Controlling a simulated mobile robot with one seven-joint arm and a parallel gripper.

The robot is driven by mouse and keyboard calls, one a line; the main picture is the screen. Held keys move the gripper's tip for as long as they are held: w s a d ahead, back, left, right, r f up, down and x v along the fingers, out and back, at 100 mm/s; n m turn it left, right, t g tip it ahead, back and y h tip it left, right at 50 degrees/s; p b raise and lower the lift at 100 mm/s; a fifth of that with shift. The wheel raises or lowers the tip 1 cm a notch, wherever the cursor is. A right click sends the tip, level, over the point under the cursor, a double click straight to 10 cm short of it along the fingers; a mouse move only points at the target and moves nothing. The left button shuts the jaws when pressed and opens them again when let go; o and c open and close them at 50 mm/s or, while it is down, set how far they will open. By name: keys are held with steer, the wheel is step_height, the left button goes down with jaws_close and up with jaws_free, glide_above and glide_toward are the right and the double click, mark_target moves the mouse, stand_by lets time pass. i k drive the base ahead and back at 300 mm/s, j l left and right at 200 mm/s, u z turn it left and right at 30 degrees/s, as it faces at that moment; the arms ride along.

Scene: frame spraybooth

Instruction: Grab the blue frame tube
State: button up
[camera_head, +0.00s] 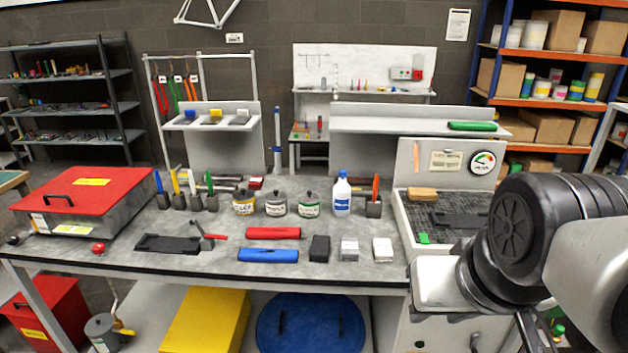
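The blue frame tube (268,255) is a short, thick blue cylinder lying on its side near the front edge of the grey workbench (215,270). A red tube (273,233) of similar shape lies just behind it, with a small gap. Nothing covers the blue tube. My arm comes in from the right edge, with its dark and white links in front of the bench's right end. I cannot make out my gripper's fingers in this view. The arm is well to the right of the blue tube and apart from it.
A black block (320,248) stands just right of the blue tube, with two pale blocks beyond. A dark flat plate (168,244) and a red-handled tool lie to the left. Pots and a white bottle (342,195) stand behind. A red-lidded box (78,193) fills the left end.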

mark_target(277, 255)
steer(key=i+j, duration=0.45)
steer(key=j, duration=0.15)
steer(key=i+j, duration=0.85)
steer(key=j, duration=0.3)
